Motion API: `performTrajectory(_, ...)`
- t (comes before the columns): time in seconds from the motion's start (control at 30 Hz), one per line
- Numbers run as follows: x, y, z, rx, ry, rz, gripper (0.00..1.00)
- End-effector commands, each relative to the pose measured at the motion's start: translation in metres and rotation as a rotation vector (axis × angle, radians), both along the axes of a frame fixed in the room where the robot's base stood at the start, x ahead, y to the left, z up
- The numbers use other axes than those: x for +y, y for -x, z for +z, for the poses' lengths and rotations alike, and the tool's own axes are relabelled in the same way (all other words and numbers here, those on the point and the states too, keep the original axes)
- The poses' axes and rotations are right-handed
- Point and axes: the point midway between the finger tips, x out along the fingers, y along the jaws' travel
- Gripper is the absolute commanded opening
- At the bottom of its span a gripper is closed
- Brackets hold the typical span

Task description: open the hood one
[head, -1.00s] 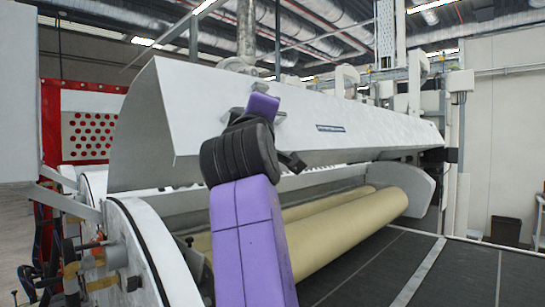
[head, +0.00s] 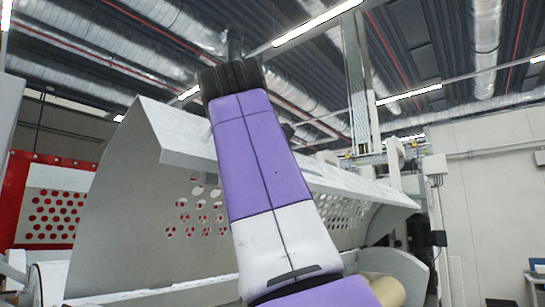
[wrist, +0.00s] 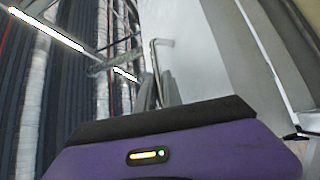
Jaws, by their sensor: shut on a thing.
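The hood (head: 135,205) is a long white-grey cover over the rollers in the head view. It is swung up, with its perforated inner face showing below the front edge. My purple and white arm stands in front of it and hides part of it. In the wrist view my gripper (wrist: 154,90) is shut on a thin metal handle (wrist: 153,56) beside the pale hood surface (wrist: 215,60). The exact grip contact is partly hidden by the gripper body.
A beige roller (head: 388,291) shows at the bottom, right of my arm. A red frame with a perforated panel (head: 53,214) stands at the left. Ducts and lights (head: 310,25) run overhead. A white wall (head: 490,190) is at the right.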

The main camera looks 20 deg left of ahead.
Motion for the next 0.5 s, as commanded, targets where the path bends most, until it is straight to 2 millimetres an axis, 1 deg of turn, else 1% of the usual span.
performTrajectory(0.43,0.0009,-0.0005,0.0002,0.003,0.007,0.000,0.00)
performTrajectory(0.47,0.0009,-0.0005,0.0001,0.003,0.007,0.000,0.15)
performTrajectory(0.5,0.0009,-0.0006,0.0000,0.003,0.007,0.000,0.23)
